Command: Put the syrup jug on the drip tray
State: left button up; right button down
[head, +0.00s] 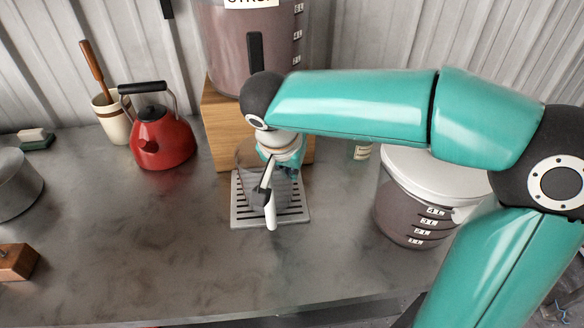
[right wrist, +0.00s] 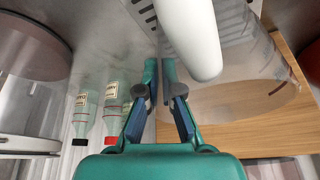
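The syrup jug (head: 248,158) is a clear vessel with a pale handle (head: 271,212) that points toward me. It is over the slotted metal drip tray (head: 240,220) in the head view; I cannot tell whether its base touches the slats. The jug's clear wall shows in the right wrist view (right wrist: 245,95), with the pale handle beside the fingers. My right gripper (right wrist: 160,80) has its fingers nearly together at the jug's edge and appears shut on it. My arm hides part of the jug in the head view. My left gripper is not in view.
A wooden block (head: 217,125) with a large syrup container (head: 225,50) on it stands behind the tray. A red kettle (head: 163,140) and a utensil crock (head: 112,118) are left.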

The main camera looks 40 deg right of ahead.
jog(key=shift+f, duration=0.25)
jog(key=c, duration=1.3)
grip_release()
jog(key=shift+r, duration=0.1)
jog(key=p+v, duration=0.1)
jog(key=v, duration=1.1)
